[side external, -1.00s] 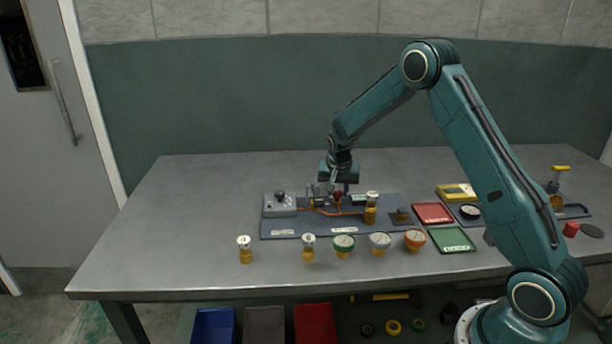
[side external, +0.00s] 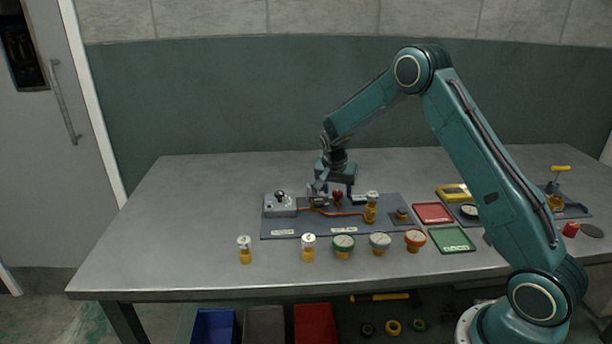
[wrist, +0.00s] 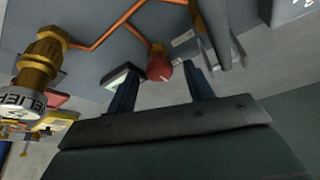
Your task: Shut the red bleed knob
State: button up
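The red bleed knob (side external: 338,198) stands on the grey-blue panel, beside the orange pipe. In the wrist view the knob (wrist: 159,67) shows between the tips of my two fingers, with a pale mark on its side. My gripper (side external: 337,188) is over the panel, pointing down at the knob. In the wrist view my gripper (wrist: 162,75) is open, one finger on each side of the knob. Gaps show between knob and fingers; I see no contact.
A grey box with a dark knob (side external: 281,202) and a brass relief fitting (side external: 371,210) flank the red knob. A metal bracket (wrist: 222,35) is close to one finger. Several gauges and fittings stand along the front. Red (side external: 433,213) and green (side external: 451,240) trays are at right.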

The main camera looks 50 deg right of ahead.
dwell(0.3)
jog(key=v, duration=1.4)
